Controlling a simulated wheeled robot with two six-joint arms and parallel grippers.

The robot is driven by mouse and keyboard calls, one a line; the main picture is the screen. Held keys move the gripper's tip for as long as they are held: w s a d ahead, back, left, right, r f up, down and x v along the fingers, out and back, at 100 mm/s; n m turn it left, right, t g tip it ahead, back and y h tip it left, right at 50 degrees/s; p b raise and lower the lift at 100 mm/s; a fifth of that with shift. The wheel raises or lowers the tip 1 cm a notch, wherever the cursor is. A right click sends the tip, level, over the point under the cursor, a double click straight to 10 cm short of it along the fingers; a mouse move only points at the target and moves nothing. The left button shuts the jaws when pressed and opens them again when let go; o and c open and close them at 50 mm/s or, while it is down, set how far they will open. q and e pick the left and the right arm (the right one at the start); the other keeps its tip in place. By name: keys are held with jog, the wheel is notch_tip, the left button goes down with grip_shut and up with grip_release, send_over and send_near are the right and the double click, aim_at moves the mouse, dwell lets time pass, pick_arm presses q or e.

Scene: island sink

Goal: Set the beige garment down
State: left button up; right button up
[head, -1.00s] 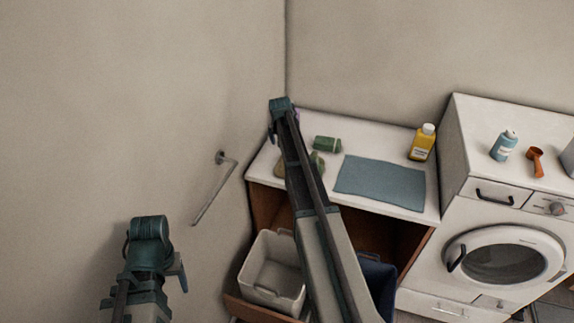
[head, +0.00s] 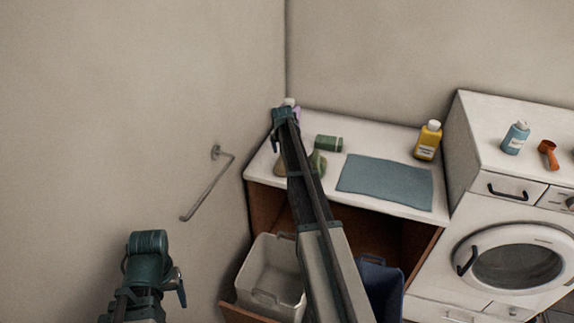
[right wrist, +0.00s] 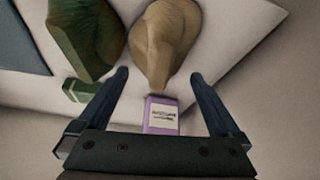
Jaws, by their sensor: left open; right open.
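The beige garment (right wrist: 165,45) lies bunched on the white counter, in the upper middle of the right wrist view. In the head view only a little of it (head: 281,167) shows, left of my right arm. My right gripper (right wrist: 159,78) is open, its two fingers spread on either side of the garment's near end; nothing is clamped between them. In the head view it (head: 283,117) is over the counter's back left corner. My left gripper (head: 154,275) is open and empty by the left wall, away from the counter.
A dark green cloth (right wrist: 85,35) lies beside the garment. A purple labelled container (right wrist: 161,115) is close to my right fingers. A pale bin (head: 268,272) stands below; a wall rail (head: 208,190) is at left.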

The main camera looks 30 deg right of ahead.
jog(key=b+x, duration=0.3)
jog(key=x, duration=0.1)
jog(key=shift+s+f, duration=0.1)
jog(key=shift+s, duration=0.05)
jog(key=shift+c, duration=0.6)
jog(key=c, duration=1.1)
jog(key=shift+r, duration=0.2)
